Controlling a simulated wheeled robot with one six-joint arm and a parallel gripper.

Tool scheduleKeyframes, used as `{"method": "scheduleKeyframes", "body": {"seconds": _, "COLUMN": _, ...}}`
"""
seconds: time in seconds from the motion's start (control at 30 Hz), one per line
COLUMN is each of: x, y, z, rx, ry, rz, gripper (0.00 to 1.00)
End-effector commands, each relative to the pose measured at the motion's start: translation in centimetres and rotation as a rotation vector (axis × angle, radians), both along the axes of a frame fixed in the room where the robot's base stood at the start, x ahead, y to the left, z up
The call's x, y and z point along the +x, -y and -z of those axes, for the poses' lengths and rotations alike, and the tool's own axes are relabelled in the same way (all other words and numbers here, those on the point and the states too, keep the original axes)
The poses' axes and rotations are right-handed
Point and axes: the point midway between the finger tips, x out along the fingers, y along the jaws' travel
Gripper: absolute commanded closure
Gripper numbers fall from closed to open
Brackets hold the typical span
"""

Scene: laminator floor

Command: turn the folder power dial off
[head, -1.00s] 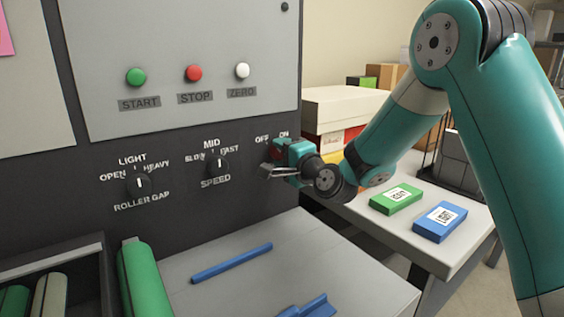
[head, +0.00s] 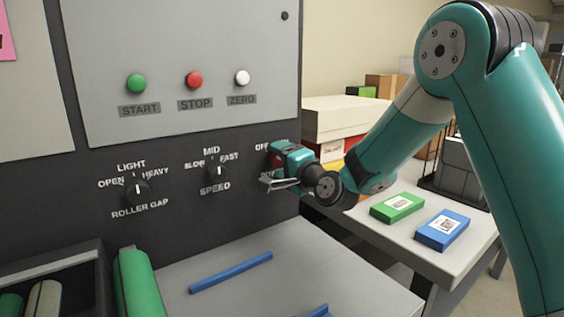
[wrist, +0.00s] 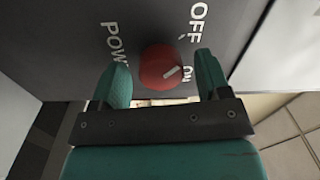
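The folder power dial (wrist: 160,66) is a round red knob with a white pointer mark, on the dark machine panel. In the wrist view, OFF is printed above it and POWER to its left. The white mark points right and slightly up, near the visible part of ON. My gripper (wrist: 163,62) is open, with one teal finger on each side of the dial; contact cannot be told. In the head view my gripper (head: 268,181) is at the panel's right edge and largely covers the dial.
Left of my gripper are the speed dial (head: 217,172) and the roller gap dial (head: 138,190). Start, stop and zero buttons sit above. Below is a grey tray surface (head: 240,294) with a blue bar (head: 231,272). A side table holds a green box (head: 397,207) and a blue box (head: 442,230).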

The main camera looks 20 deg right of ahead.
Motion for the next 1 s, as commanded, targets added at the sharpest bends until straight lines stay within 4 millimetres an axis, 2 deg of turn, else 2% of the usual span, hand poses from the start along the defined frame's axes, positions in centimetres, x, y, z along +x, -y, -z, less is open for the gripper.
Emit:
{"method": "scheduleKeyframes", "body": {"seconds": 0.23, "x": -0.1, "y": 0.1, "z": 0.0, "rx": 0.001, "ry": 0.001, "rz": 0.001, "gripper": 0.30}}
{"method": "scheduleKeyframes", "body": {"seconds": 0.37, "x": -1.2, "y": 0.5, "z": 0.2, "rx": 0.001, "ry": 0.001, "rz": 0.002, "gripper": 0.30}}
{"method": "scheduleKeyframes", "body": {"seconds": 0.57, "x": -5.3, "y": 1.9, "z": 0.8, "rx": 0.002, "ry": 0.002, "rz": 0.006, "gripper": 0.30}}
{"method": "scheduleKeyframes", "body": {"seconds": 0.9, "x": -13.8, "y": 4.7, "z": 1.1, "rx": 0.002, "ry": 0.004, "rz": 0.007, "gripper": 0.30}}
{"method": "scheduleKeyframes", "body": {"seconds": 1.0, "x": -14.8, "y": 4.8, "z": 1.0, "rx": -0.002, "ry": 0.010, "rz": -0.001, "gripper": 0.30}}
